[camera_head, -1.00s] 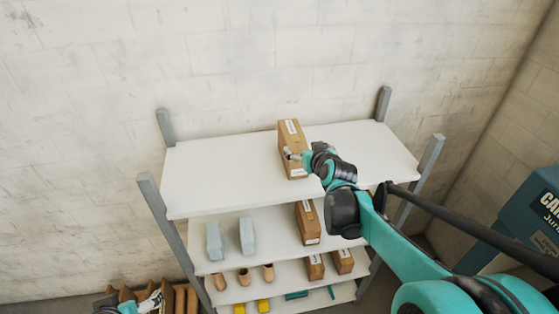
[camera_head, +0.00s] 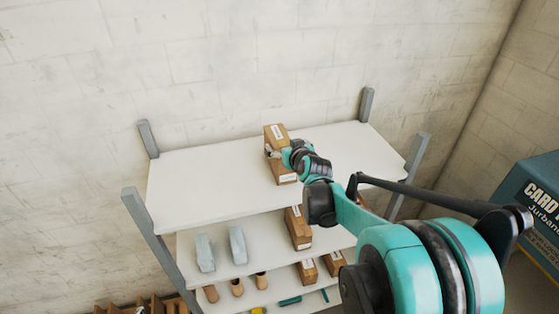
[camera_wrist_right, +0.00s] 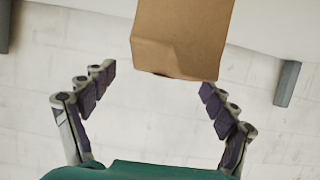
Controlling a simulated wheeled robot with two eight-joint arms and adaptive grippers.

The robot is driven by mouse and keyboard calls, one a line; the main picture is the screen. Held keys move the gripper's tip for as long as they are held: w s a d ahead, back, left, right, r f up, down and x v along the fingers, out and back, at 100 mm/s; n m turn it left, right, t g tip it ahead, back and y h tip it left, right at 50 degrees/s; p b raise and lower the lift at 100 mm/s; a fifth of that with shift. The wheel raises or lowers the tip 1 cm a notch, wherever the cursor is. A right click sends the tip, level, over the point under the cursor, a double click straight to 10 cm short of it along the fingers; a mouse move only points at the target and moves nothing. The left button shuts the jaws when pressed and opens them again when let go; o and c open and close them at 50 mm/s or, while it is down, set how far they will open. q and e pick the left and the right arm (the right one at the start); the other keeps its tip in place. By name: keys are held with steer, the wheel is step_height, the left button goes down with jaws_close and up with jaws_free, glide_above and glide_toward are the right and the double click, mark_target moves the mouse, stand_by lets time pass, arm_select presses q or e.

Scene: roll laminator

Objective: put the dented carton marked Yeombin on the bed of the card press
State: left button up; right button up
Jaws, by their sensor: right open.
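A brown carton (camera_head: 285,167) with white labels stands on the top shelf; its printed name is too small to read. In the right wrist view the carton (camera_wrist_right: 182,35) shows a creased, dented end. My left gripper is not in view.
The white top shelf (camera_head: 200,185) is otherwise bare, with grey posts (camera_head: 148,138) at its corners. Lower shelves hold another brown carton (camera_head: 298,232), grey-blue blocks (camera_head: 205,252) and several smaller items. A wall stands close behind.

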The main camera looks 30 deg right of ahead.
steer(key=x, duration=0.5)
steer(key=shift+w+f, duration=0.25)
steer(key=shift+w, duration=0.05)
steer(key=shift+s+a, duration=0.1)
steer(key=c, duration=1.5)
steer(key=shift+o, duration=0.2)
steer(key=shift+r, duration=0.1)
steer(key=shift+r, duration=0.5)
steer(key=s+d+r, duration=0.8)
steer(key=r, duration=0.2)
steer(key=shift+d, duration=0.15)
